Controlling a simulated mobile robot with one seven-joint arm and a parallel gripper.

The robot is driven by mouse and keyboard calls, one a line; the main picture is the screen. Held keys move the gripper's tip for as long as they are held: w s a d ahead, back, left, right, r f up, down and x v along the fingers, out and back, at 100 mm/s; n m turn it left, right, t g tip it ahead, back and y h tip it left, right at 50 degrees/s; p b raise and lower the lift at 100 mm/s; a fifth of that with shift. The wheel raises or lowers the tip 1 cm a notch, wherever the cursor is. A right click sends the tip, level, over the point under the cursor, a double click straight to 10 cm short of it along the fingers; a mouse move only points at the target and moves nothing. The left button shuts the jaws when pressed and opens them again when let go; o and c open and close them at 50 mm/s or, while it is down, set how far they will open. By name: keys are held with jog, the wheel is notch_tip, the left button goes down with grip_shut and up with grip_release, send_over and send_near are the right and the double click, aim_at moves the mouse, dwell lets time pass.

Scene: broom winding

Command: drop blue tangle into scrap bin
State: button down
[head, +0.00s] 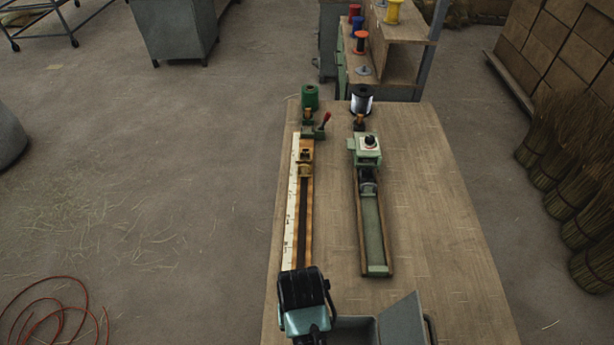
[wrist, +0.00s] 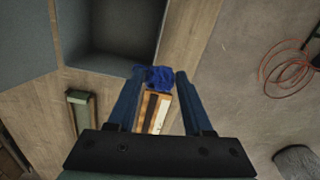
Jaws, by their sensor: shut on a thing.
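The blue tangle (wrist: 160,79) is a small crumpled bundle between the fingertips of my gripper (wrist: 160,75) in the wrist view. My gripper is shut on it. The grey scrap bin (wrist: 112,34) is open, with a dark, empty-looking inside where it shows. In the wrist view the tangle appears just beyond the bin's lower right corner, not over its opening. In the head view the bin (head: 355,328) is at the bottom edge, partly cut off, right of my wrist. The tangle and fingertips are hidden there.
On the wooden table (head: 430,200) stand a long winding fixture with a white scale (head: 292,200) and a green fixture (head: 372,235). A green spool (head: 310,97) and a white spool (head: 361,98) are at the far end. The table's right side is clear.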

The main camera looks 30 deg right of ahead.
jog(key=s+d+r+m+p, duration=0.1)
jog(key=s+d+m+p, duration=0.35)
jog(key=s+d, duration=0.25)
notch_tip(320, 180, down, 6)
jog(key=s+b, duration=0.1)
jog(key=b, duration=0.4)
jog(key=shift+d+b, duration=0.15)
jog(key=shift+b, duration=0.15)
jog(key=shift+c, duration=1.1)
grip_release()
jog(key=shift+f, duration=0.1)
notch_tip(320, 180, up, 13)
jog(key=b, duration=0.1)
